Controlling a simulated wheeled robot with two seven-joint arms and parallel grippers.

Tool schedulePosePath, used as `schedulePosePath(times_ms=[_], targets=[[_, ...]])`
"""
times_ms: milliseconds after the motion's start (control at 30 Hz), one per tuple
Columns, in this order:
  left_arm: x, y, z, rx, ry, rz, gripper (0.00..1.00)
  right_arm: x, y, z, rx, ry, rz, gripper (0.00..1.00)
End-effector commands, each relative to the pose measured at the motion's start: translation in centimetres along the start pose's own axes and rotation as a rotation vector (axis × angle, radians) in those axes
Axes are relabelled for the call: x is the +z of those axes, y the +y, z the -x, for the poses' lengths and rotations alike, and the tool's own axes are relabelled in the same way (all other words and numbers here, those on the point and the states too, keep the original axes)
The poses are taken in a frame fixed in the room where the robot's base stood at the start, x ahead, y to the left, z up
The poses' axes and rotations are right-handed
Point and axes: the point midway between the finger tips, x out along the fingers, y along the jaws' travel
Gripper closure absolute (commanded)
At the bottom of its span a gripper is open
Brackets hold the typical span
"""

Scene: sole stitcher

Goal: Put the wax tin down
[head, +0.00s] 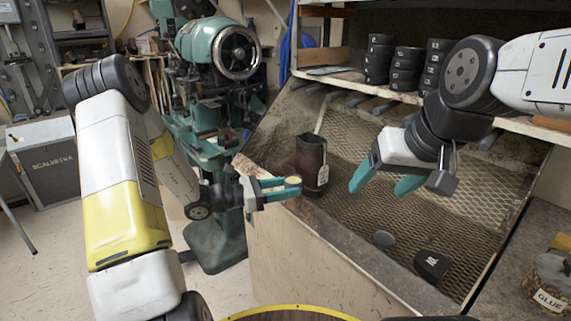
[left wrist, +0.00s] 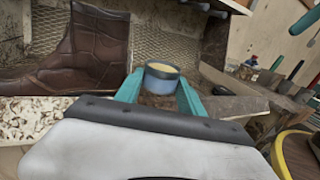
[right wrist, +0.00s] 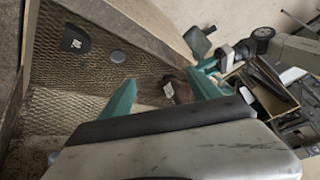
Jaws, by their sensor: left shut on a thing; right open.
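The wax tin (left wrist: 161,77) is a small round blue tin with pale yellow wax showing in its open top. My left gripper (head: 284,187) is shut on it; the fingers hold it at both sides in the left wrist view (left wrist: 160,92). In the head view the tin (head: 293,181) is at the fingertips, over the near left edge of the mesh-floored bench. My right gripper (head: 382,181) is open and empty above the mesh; its fingers also show apart in the right wrist view (right wrist: 165,95).
A brown leather boot (head: 311,163) stands on the mesh (head: 375,140) just beyond the tin. A grey disc (head: 384,238) and a black heel piece (head: 432,265) lie nearer on the mesh. A glue jar (head: 550,275) stands at right. The mesh between is clear.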

Motion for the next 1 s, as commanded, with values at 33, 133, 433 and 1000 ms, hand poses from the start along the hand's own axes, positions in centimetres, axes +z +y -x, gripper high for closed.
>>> schedulePosePath(times_ms=[33, 133, 433, 1000], targets=[[0.0, 0.0, 0.0, 0.0, -0.001, 0.0, 1.0, -1.0, -0.2, -0.1, -0.003, -0.022, 0.015, 0.28], [0.0, 0.0, 0.0, 0.001, -0.001, 0.0, 1.0, -3.4, -0.9, -0.5, -0.008, -0.071, 0.052, 0.28], [0.0, 0.0, 0.0, 0.002, -0.001, 0.0, 1.0, -11.1, -4.0, -3.9, -0.01, -0.246, 0.186, 0.28], [0.0, 0.0, 0.0, 0.003, -0.002, 0.0, 1.0, -19.0, -12.6, -15.5, 0.036, -0.522, 0.416, 0.28]])
